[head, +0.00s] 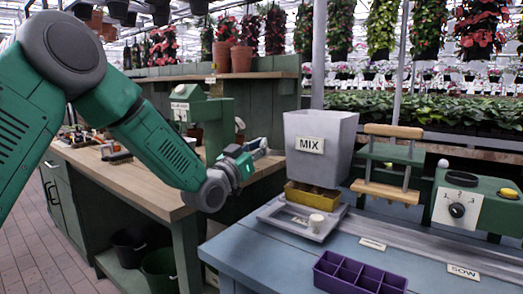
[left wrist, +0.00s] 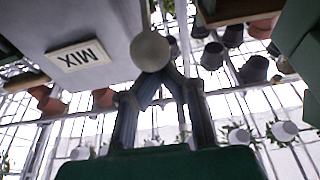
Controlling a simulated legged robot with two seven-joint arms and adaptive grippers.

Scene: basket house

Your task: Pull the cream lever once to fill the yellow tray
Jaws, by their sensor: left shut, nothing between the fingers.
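The yellow tray (head: 312,198) sits below the grey hopper (head: 318,150) marked MIX, with dark brown showing inside it. My left gripper (head: 262,148) is left of the hopper, over the gap between the two benches. In the left wrist view its fingers (left wrist: 158,78) are shut and converge by a pale round knob (left wrist: 150,50) beside the hopper. The knob looks like the cream lever's end; I cannot tell whether the fingers touch it. The lever's shaft is not clear in either view. A short cream cylinder (head: 316,222) shows in front of the yellow tray. My right gripper is not in view.
A grey metal tray (head: 285,223) lies under the hopper. A purple cell tray (head: 358,276) is at the blue bench's front. A wooden-handled press (head: 390,165) and a green dial unit (head: 465,205) stand right. A wooden-topped bench (head: 135,180) is left.

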